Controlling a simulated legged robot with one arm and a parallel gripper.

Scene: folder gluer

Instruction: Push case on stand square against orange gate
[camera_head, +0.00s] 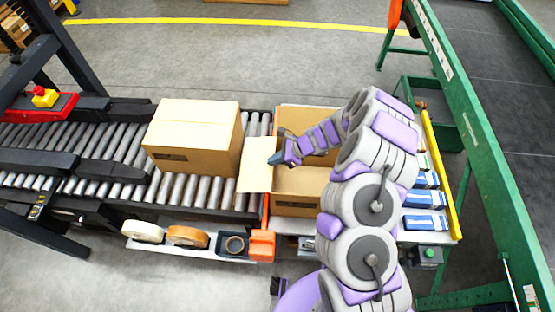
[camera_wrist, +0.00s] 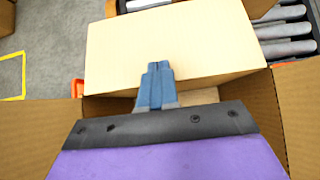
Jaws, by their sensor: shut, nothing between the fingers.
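The case (camera_head: 296,203) is an open-topped cardboard box on the stand, with one pale flap (camera_head: 256,182) folded out left toward the rollers. The flap also shows in the wrist view (camera_wrist: 195,40), with brown case walls (camera_wrist: 296,105) on both sides. The orange gate (camera_head: 266,212) is a thin upright strip at the case's left, mostly hidden by the flap and case. My gripper (camera_head: 274,159) is shut and empty, reaching over the case's opening toward the flap. Its blue fingertips (camera_wrist: 158,70) overlap the flap; contact cannot be told. My arm hides part of the case's right side.
A closed carton (camera_head: 193,137) sits on the roller conveyor (camera_head: 200,191) left of the flap. Tape rolls (camera_head: 188,236) lie on a front shelf beside an orange block (camera_head: 262,245). Blue-and-white packs (camera_head: 425,199) and a yellow rail (camera_head: 441,175) stand right of my arm.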

